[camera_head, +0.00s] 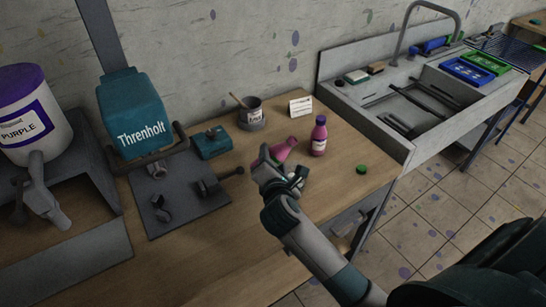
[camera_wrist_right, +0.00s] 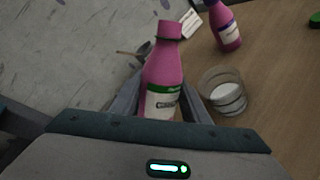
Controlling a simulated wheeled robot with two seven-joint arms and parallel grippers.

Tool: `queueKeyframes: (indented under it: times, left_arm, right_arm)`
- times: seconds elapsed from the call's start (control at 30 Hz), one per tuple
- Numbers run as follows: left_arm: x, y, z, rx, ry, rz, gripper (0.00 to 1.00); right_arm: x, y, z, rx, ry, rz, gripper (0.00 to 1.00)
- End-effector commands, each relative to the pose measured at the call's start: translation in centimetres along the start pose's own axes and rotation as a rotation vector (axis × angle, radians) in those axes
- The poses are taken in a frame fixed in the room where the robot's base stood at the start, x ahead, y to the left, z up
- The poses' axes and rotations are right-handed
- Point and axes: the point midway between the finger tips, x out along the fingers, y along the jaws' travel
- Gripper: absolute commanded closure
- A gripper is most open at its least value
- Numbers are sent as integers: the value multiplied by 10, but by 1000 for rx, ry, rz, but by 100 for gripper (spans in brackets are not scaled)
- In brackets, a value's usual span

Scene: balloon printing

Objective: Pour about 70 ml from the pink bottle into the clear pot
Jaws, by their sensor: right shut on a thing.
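My right gripper (camera_head: 272,168) is shut on a pink bottle (camera_head: 284,148), which it holds tilted over the wooden bench. In the right wrist view the same bottle (camera_wrist_right: 163,72) has a green and white label, a dark ring at its neck and no cap visible. The clear pot (camera_wrist_right: 224,93) stands on the bench just right of the held bottle in that view, with something whitish low in it. In the head view the pot is hard to tell apart from the gripper. No stream of liquid shows. My left gripper is not in view.
A second pink bottle (camera_head: 319,136) with a purple label stands upright nearby. A green cap (camera_head: 361,170) lies to its right. A grey pot with a stick (camera_head: 250,113) and a white card (camera_head: 300,106) are behind. The teal machine (camera_head: 136,112) is left, the sink (camera_head: 430,110) right.

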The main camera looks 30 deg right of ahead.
Motion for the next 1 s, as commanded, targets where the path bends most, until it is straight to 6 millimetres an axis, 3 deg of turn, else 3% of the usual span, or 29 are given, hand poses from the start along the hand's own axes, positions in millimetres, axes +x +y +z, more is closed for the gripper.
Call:
queueKeyframes:
  times: [1.0]
  left_arm:
    - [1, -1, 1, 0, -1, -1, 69]
  right_arm:
    - [0, 0, -7, 124, 45, 0, 86]
